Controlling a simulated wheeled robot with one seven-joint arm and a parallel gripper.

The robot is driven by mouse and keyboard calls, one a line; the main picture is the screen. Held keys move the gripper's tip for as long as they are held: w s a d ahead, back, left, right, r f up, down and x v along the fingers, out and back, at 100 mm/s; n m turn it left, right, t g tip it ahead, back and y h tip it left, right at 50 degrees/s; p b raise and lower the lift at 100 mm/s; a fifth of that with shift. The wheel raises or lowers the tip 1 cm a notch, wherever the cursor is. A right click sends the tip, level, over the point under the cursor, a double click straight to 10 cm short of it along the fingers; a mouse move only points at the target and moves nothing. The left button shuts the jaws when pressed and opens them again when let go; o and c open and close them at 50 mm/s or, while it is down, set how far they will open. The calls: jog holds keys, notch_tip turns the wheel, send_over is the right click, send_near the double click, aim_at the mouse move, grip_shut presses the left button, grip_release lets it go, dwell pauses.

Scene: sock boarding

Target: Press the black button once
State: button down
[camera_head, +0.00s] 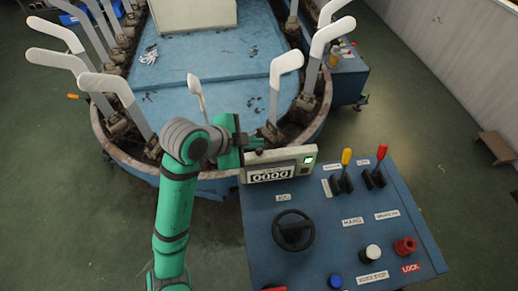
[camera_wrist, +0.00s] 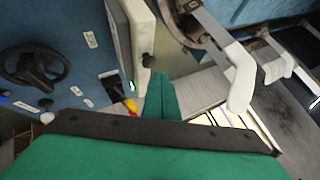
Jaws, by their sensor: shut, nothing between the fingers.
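The small black button (camera_wrist: 148,60) sticks out from the side of the pale counter box (camera_wrist: 136,35) in the wrist view. In the head view it shows as a dark knob (camera_head: 259,151) at the box's upper left. The counter display (camera_head: 270,174) reads 0000. My gripper (camera_head: 243,141) is at the left end of the box, close to the button. In the wrist view its green fingers (camera_wrist: 160,76) are together and empty, with the tips just beside the button. I cannot tell whether they touch it.
The blue control panel (camera_head: 330,225) carries a black handwheel (camera_head: 293,230), yellow (camera_head: 346,157) and red (camera_head: 381,152) levers, a white knob (camera_head: 372,252), a red knob (camera_head: 405,246) and a blue button (camera_head: 335,281). White sock forms (camera_head: 286,66) stand around the machine behind my gripper.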

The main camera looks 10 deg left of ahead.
jog(key=shift+r, duration=2.5)
